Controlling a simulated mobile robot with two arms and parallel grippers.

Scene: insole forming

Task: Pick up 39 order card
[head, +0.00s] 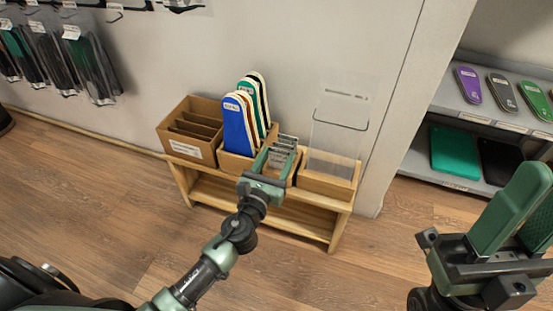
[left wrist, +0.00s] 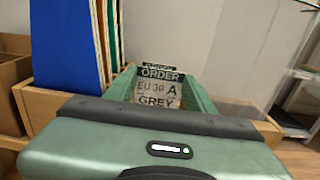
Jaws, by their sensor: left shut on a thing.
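The order card (left wrist: 160,92) reads "ORDER", "EU 39", "A" and "GREY" in the left wrist view. It stands upright between the fingers of my left gripper (left wrist: 158,88), which is shut on it. In the head view my left gripper (head: 276,160) reaches into the card compartment of the wooden stand, just right of the insoles. Several grey cards (head: 288,142) show at its fingertips there. The card's lower part is hidden. My right gripper (head: 520,215) is at the lower right, its two green fingers apart and empty.
Blue, green and brown insoles (head: 237,125) stand left of my left gripper. A cardboard divider box (head: 190,130) is farther left and a clear holder (head: 338,130) is to the right. All rest on a low wooden stand (head: 315,228). Shelves (head: 470,105) are at right.

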